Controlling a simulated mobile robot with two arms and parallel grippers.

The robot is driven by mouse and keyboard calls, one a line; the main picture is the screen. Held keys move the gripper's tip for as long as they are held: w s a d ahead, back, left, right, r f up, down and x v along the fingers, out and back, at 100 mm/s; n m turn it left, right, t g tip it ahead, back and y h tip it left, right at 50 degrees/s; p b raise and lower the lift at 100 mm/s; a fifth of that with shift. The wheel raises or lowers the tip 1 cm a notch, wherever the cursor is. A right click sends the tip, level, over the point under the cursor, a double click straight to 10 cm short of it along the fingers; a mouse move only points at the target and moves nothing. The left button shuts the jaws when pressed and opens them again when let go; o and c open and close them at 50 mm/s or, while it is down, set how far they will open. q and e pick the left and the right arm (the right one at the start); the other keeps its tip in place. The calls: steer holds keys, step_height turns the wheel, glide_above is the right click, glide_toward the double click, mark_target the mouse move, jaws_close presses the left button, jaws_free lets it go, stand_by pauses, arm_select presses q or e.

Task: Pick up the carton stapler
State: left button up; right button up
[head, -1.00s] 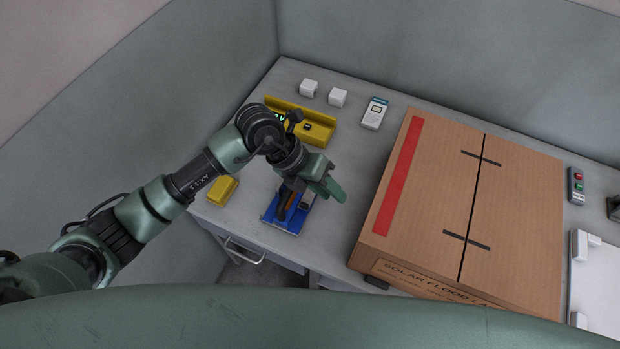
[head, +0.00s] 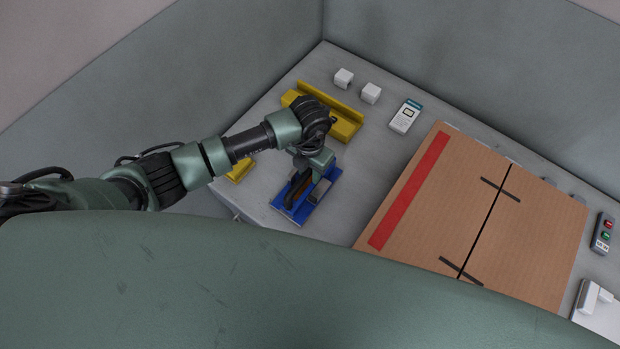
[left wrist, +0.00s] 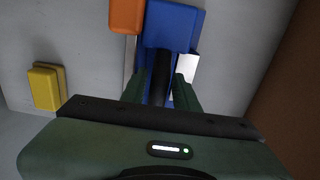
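The carton stapler, with a dark handle (head: 297,190) and some orange-brown, lies on a blue base or tray (head: 285,212) near the table's left front edge. In the left wrist view a dark bar (left wrist: 165,85), which looks like its handle, runs between my fingers, with blue parts (left wrist: 172,27) and an orange block (left wrist: 127,15) beyond. My left gripper (head: 315,170) is over the blue base; it shows in the left wrist view (left wrist: 163,88) with its fingers apart on both sides of the bar. Contact cannot be made out. My right gripper is out of view.
A yellow rail-like holder (head: 345,125) stands behind my gripper and a small yellow block (head: 240,171) lies to its left. A large cardboard carton (head: 450,210) fills the right. White blocks (head: 371,93) and a handheld meter (head: 404,117) lie at the back.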

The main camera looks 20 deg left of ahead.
arm_select(q)
steer(key=shift+a, duration=0.1)
jaws_close()
stand_by(0.4)
stand_by(0.8)
steer(key=shift+w+r, duration=0.1)
steer(key=shift+w, duration=0.05)
